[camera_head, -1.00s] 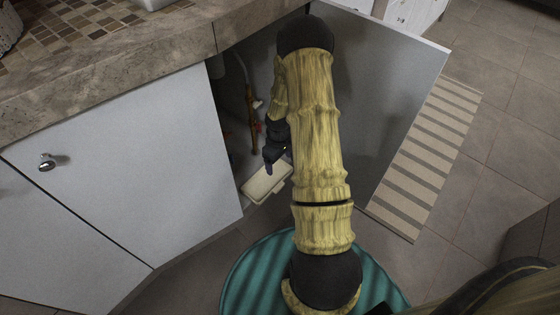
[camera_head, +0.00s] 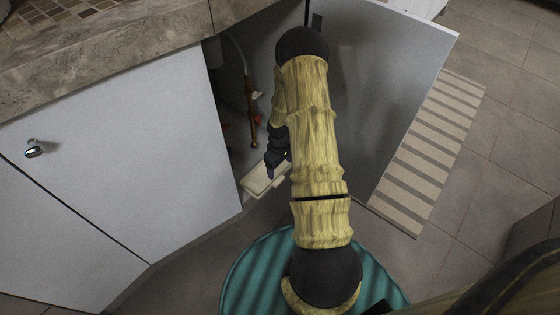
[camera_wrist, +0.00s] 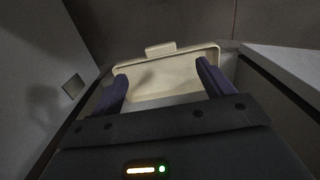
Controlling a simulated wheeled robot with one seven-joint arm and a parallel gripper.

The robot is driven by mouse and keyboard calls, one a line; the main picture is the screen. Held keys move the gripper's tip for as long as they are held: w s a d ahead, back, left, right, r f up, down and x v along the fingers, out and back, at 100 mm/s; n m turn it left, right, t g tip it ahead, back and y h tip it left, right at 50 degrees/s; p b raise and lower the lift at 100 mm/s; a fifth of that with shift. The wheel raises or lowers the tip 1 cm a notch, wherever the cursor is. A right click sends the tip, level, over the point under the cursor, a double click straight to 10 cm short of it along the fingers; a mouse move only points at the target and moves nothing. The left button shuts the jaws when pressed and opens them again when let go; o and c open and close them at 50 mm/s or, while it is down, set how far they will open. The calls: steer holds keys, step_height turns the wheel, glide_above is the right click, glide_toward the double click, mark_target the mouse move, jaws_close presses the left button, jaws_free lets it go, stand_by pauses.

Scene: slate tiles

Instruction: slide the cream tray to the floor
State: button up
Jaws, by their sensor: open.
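The cream tray (camera_head: 262,181) lies low at the mouth of the open cabinet under the counter. In the wrist view the tray (camera_wrist: 166,76) lies ahead of my gripper, with a raised rim and a small tab on its far edge. My gripper (camera_head: 270,170) reaches down at the tray. In the wrist view my gripper's (camera_wrist: 162,82) two dark purple fingers are spread wide, with the tray's near part between or under their tips. I cannot tell whether the fingers touch it. My arm hides part of the tray's right side in the head view.
The open cabinet door (camera_head: 395,90) stands to the right of my arm. A closed white cabinet front (camera_head: 120,170) is on the left, below the stone counter (camera_head: 110,65). Pipes (camera_head: 251,110) show inside the cabinet. A striped mat (camera_head: 430,150) lies on the tiled floor at right.

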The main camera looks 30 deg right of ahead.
mark_target(280, 181)
step_height(280, 181, down, 11)
steer(key=b, duration=0.5)
steer(key=shift+r, duration=0.1)
